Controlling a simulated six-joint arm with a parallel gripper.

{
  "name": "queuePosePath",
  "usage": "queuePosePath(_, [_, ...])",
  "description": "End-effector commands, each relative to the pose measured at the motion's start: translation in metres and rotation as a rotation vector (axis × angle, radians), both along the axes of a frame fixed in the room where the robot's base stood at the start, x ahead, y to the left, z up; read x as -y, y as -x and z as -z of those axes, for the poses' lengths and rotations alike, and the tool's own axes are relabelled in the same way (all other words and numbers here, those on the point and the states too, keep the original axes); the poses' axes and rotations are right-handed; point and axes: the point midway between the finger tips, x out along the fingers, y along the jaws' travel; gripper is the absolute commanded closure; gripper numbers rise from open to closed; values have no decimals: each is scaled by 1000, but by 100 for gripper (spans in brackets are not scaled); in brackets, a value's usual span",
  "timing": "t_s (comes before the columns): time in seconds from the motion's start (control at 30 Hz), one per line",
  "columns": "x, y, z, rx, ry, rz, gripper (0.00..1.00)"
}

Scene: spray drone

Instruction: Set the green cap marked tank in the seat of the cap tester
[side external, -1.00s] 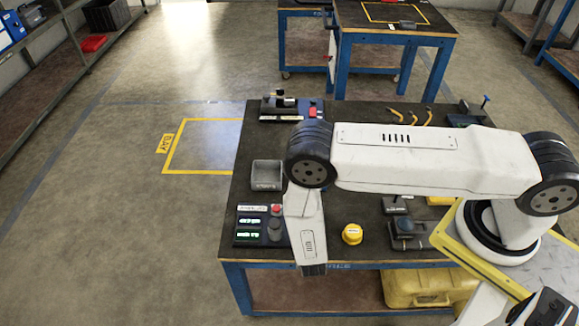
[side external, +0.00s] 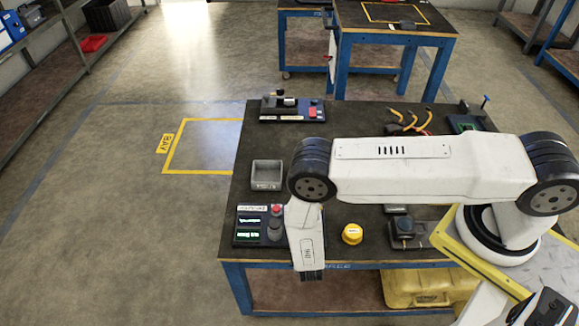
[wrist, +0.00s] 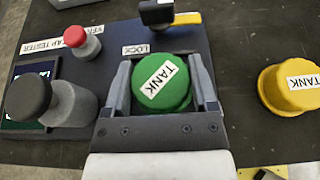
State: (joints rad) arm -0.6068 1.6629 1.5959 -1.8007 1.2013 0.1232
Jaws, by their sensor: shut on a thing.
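The green cap marked TANK (wrist: 167,84) sits between the two fingers of my gripper (wrist: 163,92) in the wrist view, label facing up. The fingers are shut on its sides. Below it is the dark blue panel of the cap tester (wrist: 190,42), near its LOCK label. The seat is hidden under the cap, so I cannot tell whether the cap rests in it. The cap tester (side external: 250,241) also shows in the side external view, at the bench's near left corner. There my wrist hides the cap and fingers.
A red button (wrist: 76,37) and a dark round knob (wrist: 32,95) stand left of the cap. A black lever with a yellow end (wrist: 170,14) stands beyond it. A yellow cap marked TANK (wrist: 291,86) lies to the right. A grey tray (side external: 267,173) stands behind the tester.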

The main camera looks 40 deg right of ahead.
Motion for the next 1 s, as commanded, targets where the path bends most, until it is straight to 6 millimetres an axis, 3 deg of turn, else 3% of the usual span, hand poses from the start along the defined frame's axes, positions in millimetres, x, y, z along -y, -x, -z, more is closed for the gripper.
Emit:
queuePosePath(0.13, [0,0,3,0,0,0,85])
queuePosePath(0.17, [0,0,3,0,0,0,19])
queuePosePath(0.23, [0,0,3,0,0,0,0])
queuePosePath(0.67, [0,0,-1,0,0,0,0])
queuePosePath(1.0, [-21,20,-12,0,0,-4,0])
